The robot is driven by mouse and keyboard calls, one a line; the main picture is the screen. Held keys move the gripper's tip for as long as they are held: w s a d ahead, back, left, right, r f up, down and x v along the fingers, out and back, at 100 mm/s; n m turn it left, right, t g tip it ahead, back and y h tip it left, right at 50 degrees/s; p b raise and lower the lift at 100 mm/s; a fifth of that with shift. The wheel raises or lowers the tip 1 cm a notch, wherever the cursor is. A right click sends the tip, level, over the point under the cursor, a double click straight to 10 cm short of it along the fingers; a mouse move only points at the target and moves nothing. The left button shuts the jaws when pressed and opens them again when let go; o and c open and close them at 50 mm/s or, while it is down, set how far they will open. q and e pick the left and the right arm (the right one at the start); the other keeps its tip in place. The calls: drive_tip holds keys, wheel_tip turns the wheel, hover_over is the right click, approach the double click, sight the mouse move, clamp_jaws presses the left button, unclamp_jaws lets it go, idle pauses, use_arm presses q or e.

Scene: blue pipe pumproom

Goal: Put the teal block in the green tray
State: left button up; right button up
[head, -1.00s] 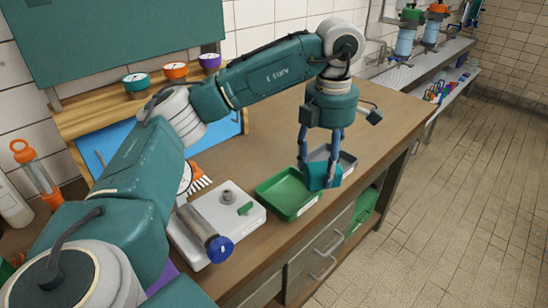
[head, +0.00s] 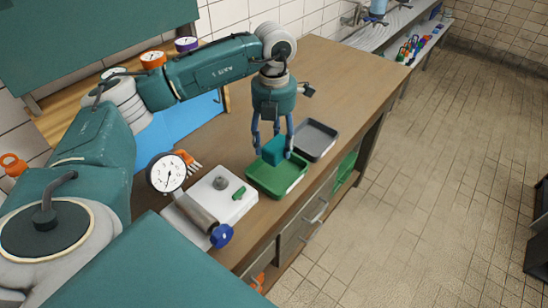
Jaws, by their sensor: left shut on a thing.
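The teal block (head: 273,151) is held between the fingers of my left gripper (head: 273,145). The gripper points down and is shut on the block. The block is over the far right part of the green tray (head: 263,184), and hides part of its back. I cannot tell whether the block touches the tray floor. The green tray lies on the wooden bench, near its front edge, and looks empty apart from the block. My right gripper is not in view.
A grey tray (head: 316,139) sits just right of the green tray. Left of it are a white plate (head: 215,194) with a green piece, a pressure gauge (head: 166,173) and a blue-capped cylinder (head: 221,235).

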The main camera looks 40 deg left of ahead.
sight(275, 151)
use_arm(q)
wheel_tip(275, 151, down, 3)
drive_tip(key=shift+f, duration=0.1)
wheel_tip(275, 151, down, 3)
drive_tip(key=shift+f+p, duration=0.15)
drive_tip(key=shift+p, duration=0.55)
drive_tip(key=shift+f, duration=0.45)
drive_tip(key=shift+f, duration=0.1)
drive_tip(key=o, duration=1.3)
